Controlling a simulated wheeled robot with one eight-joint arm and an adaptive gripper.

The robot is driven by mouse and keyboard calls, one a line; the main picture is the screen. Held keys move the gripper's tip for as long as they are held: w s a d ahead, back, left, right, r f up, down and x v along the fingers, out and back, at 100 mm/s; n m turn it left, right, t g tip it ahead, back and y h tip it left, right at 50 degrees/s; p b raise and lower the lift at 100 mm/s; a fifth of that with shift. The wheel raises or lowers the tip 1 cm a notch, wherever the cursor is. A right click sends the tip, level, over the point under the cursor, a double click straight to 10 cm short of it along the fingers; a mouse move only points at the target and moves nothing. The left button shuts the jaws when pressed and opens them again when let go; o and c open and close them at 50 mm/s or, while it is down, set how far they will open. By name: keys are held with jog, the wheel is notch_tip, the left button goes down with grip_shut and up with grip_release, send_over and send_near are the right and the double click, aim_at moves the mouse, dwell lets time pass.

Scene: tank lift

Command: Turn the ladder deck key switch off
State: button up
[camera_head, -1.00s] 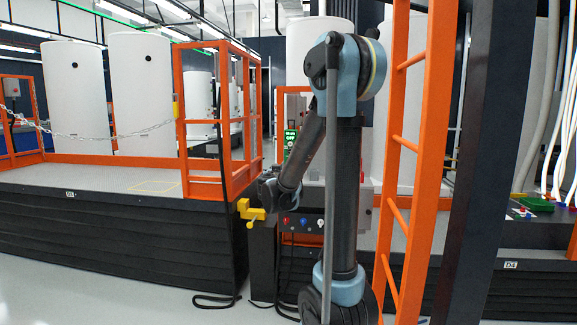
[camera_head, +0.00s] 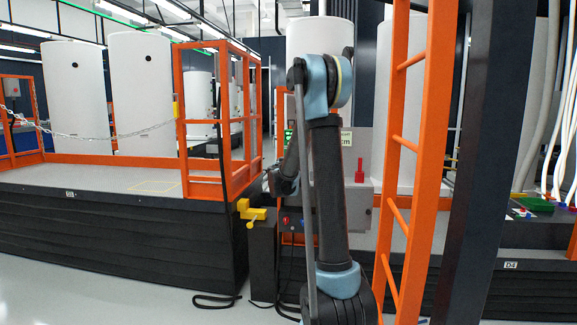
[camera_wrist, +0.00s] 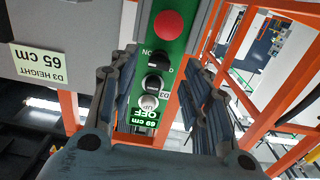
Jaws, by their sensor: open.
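I cannot tell for sure which knob is the key switch. My gripper (camera_wrist: 160,85) is open and empty, its fingers on either side of the strip, with no contact visible. In the head view my arm hides most of the strip.
A grey box (camera_wrist: 60,35) with a "D3 HEIGHT 65 cm" label (camera_wrist: 40,62) adjoins the strip. In the head view a red lever (camera_head: 360,170), an orange ladder (camera_head: 408,160), a dark post (camera_head: 490,160), a yellow bracket (camera_head: 252,212) and the orange deck railing (camera_head: 215,125) surround my arm.

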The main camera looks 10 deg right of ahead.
jog(key=shift+x, duration=1.45)
grip_shut()
jog(key=shift+n, duration=1.5)
